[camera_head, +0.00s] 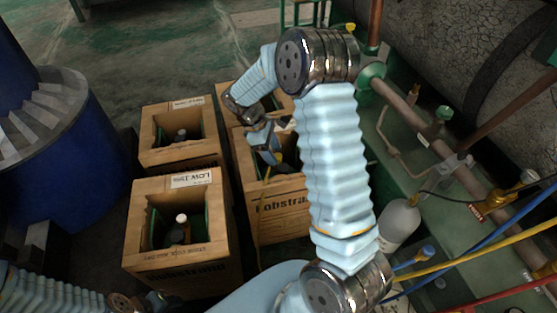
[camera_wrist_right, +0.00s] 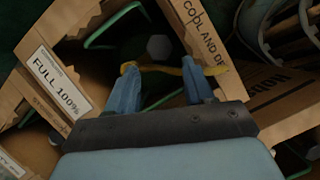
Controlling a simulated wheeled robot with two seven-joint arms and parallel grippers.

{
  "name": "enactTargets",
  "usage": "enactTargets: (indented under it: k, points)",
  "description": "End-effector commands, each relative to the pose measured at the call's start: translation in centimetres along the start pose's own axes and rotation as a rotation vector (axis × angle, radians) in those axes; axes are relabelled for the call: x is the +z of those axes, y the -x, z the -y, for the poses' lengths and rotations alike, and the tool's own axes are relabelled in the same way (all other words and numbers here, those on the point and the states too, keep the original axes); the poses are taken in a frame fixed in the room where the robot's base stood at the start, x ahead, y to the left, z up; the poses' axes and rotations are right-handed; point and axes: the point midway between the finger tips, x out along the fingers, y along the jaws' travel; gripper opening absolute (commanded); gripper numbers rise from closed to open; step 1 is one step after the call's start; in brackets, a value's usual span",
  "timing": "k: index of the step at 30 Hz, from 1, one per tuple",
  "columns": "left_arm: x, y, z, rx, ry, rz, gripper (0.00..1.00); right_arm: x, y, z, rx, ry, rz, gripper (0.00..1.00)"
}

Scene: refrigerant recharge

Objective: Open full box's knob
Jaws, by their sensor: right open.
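The full box (camera_head: 282,207) is a cardboard carton, with a "FULL 100%" label in the right wrist view (camera_wrist_right: 58,82). My right gripper (camera_head: 268,150) points down into its open top. In the wrist view the two blue fingers (camera_wrist_right: 160,84) are apart, with nothing held. A yellow strip (camera_wrist_right: 175,69) runs across near the fingertips; I cannot tell if they touch it. The knob cannot be made out clearly. My left arm shows at the lower left; its fingers are not visible.
Two more open cartons stand to the left, a front one (camera_head: 139,246) and a rear one (camera_head: 159,163), the front with a "LOW" label. A blue drum (camera_head: 75,190) is at far left. Pipes (camera_head: 417,127), a white-grey bottle (camera_head: 399,222) and coloured hoses crowd the right.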

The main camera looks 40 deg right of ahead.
Motion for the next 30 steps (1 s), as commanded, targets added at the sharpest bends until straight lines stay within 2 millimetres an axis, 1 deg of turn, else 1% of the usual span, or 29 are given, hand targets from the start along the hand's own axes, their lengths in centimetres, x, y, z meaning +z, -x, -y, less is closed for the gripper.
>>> enactTargets:
  k: [1, 3, 6, 9, 11, 16, 30]
  points:
    - [0.0, 0.1, -0.1, 0.0, -0.001, 0.0, 0.43, -0.1, 1.4, -0.1, 0.003, -0.001, -0.004, 0.52]
    - [0.0, 0.2, -0.1, 0.001, -0.001, 0.001, 0.43, 0.0, 3.1, -0.1, 0.003, 0.0, -0.003, 0.52]
    - [0.1, 0.3, -0.2, 0.002, -0.001, 0.001, 0.43, 0.0, 5.1, -0.1, 0.002, -0.001, -0.003, 0.52]
    - [0.1, 0.3, -0.3, 0.002, -0.002, 0.002, 0.43, 0.0, 6.6, -0.1, 0.002, -0.001, -0.002, 0.52]
    - [0.1, 0.3, -0.3, 0.002, -0.002, 0.002, 0.43, -0.1, 7.2, -0.1, 0.002, 0.0, -0.002, 0.52]
    - [0.1, 0.4, -0.3, 0.002, -0.002, 0.002, 0.43, 0.0, 7.8, 0.0, 0.0, 0.001, 0.0, 0.52]
    - [0.1, 0.4, -0.3, 0.002, -0.002, 0.002, 0.43, 0.0, 7.7, 0.0, 0.0, 0.0, 0.0, 0.52]
